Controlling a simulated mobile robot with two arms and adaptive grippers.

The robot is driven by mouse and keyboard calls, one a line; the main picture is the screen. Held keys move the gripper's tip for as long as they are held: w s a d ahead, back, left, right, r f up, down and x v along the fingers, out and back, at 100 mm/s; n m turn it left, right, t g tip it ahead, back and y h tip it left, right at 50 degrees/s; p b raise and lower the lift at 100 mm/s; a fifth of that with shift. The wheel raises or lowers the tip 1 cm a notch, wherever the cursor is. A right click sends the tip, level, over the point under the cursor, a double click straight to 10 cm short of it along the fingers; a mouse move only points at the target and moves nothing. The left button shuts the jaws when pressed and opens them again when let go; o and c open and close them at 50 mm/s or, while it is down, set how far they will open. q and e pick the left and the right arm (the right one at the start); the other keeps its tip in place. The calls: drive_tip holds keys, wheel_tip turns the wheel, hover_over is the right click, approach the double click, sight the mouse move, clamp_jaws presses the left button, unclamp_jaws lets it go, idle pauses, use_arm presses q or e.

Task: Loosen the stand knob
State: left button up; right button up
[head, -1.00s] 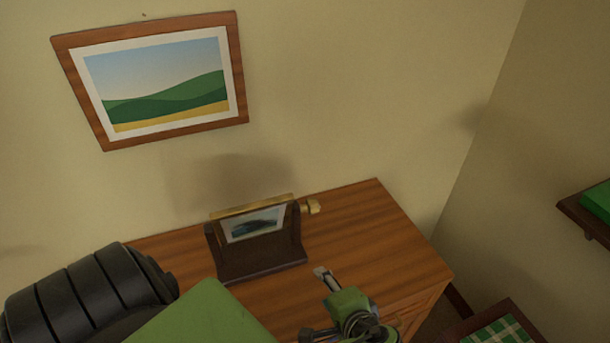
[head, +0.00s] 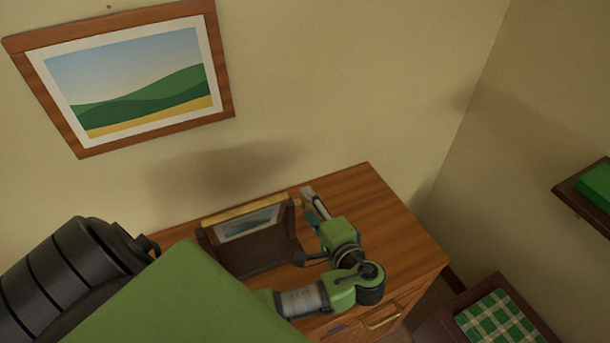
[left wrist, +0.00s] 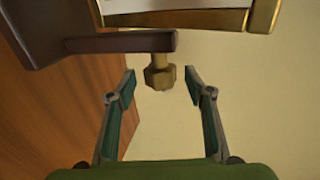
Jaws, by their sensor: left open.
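The brass stand knob (left wrist: 160,73) shows in the left wrist view at the end of the dark stand arm (left wrist: 120,42). My left gripper (left wrist: 160,88) is open there, with one fingertip on each side of the knob and gaps between; the knob sits near the fingertips. In the head view the dark wooden stand (head: 262,258) holds a gold-framed picture (head: 245,222) on the dresser. My left gripper (head: 312,200) reaches to the stand's right side and hides most of the knob. My right gripper is not in view.
The wooden dresser (head: 375,215) stands against the wall, with clear top to the right of my gripper. A landscape picture (head: 125,75) hangs on the wall. A dark shelf (head: 575,195) and a checked cloth (head: 495,318) are at the right.

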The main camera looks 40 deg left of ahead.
sight(305, 200)
use_arm(q)
drive_tip(key=shift+x, duration=0.8)
drive_tip(key=shift+p+x, duration=0.3)
drive_tip(key=shift+x, duration=0.6)
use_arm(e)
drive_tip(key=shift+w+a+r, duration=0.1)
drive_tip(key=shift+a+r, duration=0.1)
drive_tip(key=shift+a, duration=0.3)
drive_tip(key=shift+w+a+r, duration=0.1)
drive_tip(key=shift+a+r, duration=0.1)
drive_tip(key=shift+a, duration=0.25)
use_arm(q)
drive_tip(key=shift+d, duration=0.1)
drive_tip(key=c, duration=1.1)
drive_tip(key=shift+f, duration=0.1)
drive_tip(key=shift+c, duration=0.2)
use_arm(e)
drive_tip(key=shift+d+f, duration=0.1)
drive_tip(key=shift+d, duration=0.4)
